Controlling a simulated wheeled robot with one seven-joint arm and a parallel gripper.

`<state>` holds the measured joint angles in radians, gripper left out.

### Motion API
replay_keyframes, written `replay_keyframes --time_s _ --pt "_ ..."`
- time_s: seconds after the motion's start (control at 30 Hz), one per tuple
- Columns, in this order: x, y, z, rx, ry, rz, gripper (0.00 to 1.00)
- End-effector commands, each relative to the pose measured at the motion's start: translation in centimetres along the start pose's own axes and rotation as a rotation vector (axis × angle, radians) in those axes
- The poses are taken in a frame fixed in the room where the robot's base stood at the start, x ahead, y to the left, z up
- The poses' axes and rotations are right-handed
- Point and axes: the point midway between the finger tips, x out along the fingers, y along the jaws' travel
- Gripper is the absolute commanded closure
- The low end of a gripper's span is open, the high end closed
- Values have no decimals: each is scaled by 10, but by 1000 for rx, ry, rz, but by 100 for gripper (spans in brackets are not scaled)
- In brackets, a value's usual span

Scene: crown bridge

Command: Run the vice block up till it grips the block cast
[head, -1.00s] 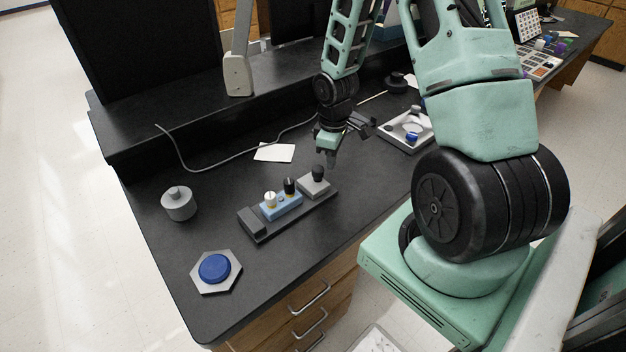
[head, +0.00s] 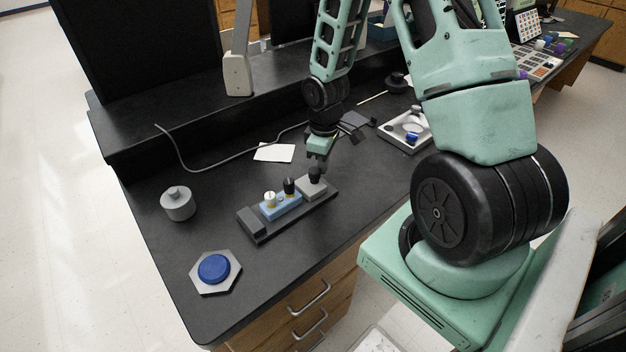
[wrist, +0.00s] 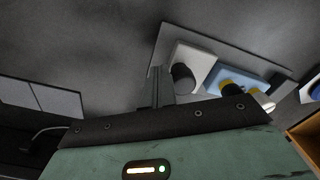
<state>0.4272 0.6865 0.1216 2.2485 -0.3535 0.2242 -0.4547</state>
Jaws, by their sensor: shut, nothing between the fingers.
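The vice has a dark base (head: 262,236) with a fixed end jaw at its left. The block cast (head: 283,205) is light blue with white and black tooth pieces and lies on the base. The grey vice block (head: 312,189) with its black knob (head: 315,174) stands to its right, very near the cast; I cannot tell whether they touch. In the wrist view the vice block (wrist: 207,62) and the cast (wrist: 236,77) lie ahead. My gripper (head: 323,165) is shut and empty, its fingers (wrist: 157,88) just beside the knob, on the side away from the cast.
A grey weight-like cylinder (head: 178,204) and a blue disc on a hexagonal plate (head: 214,270) stand to the left. A white card (head: 274,152) and a cable lie behind. A white tray (head: 409,129) is at the right. The counter's front edge runs close by.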

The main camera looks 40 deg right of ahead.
Motion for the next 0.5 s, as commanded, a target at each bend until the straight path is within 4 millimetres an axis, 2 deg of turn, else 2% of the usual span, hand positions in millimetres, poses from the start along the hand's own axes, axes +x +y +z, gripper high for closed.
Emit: replay_keyframes --time_s 0.5 --pt "0 -13 -8 -1 2 1 100"
